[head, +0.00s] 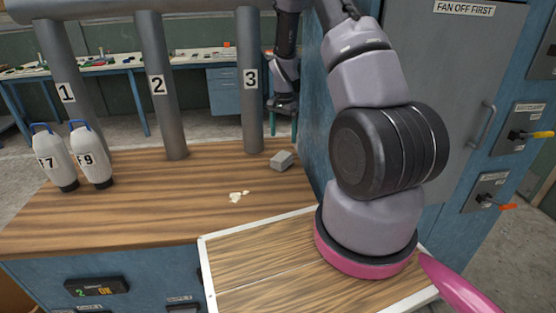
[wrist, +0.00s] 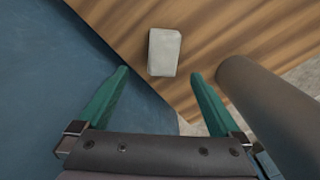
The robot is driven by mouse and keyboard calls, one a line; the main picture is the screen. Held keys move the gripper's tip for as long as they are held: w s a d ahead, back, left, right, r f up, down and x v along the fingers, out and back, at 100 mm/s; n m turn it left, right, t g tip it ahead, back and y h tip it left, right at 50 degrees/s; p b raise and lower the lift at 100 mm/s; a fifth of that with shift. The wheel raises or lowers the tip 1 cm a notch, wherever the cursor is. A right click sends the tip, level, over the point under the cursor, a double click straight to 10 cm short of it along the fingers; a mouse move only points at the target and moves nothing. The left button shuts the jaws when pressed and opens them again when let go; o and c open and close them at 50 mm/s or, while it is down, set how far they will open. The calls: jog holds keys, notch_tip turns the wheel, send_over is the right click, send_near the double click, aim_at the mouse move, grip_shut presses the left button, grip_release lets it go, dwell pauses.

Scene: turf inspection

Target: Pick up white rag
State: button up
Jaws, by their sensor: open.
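A small pale grey-white folded block, which looks like the white rag (head: 281,160), lies on the wooden tabletop near its back right, to the right of pipe 3's foot. In the wrist view the rag (wrist: 164,48) lies just beyond the fingertips, between their lines. My gripper (wrist: 160,73) has two green fingers spread wide with nothing between them.
Grey pipes marked 1, 2 (head: 167,90) and 3 (head: 252,80) rise from the tabletop (head: 130,215). One pipe stands close to the right finger in the wrist view. Two white bottles (head: 92,155) stand at left. A blue cabinet (head: 335,150) borders the right.

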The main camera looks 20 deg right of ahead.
aim_at(282, 155)
jog(key=f, duration=1.1)
jog(key=shift+w, duration=0.35)
jog(key=c, duration=1.4)
notch_tip(282, 155, up, 10)
jog(key=shift+r, duration=0.1)
jog(key=shift+c, duration=0.2)
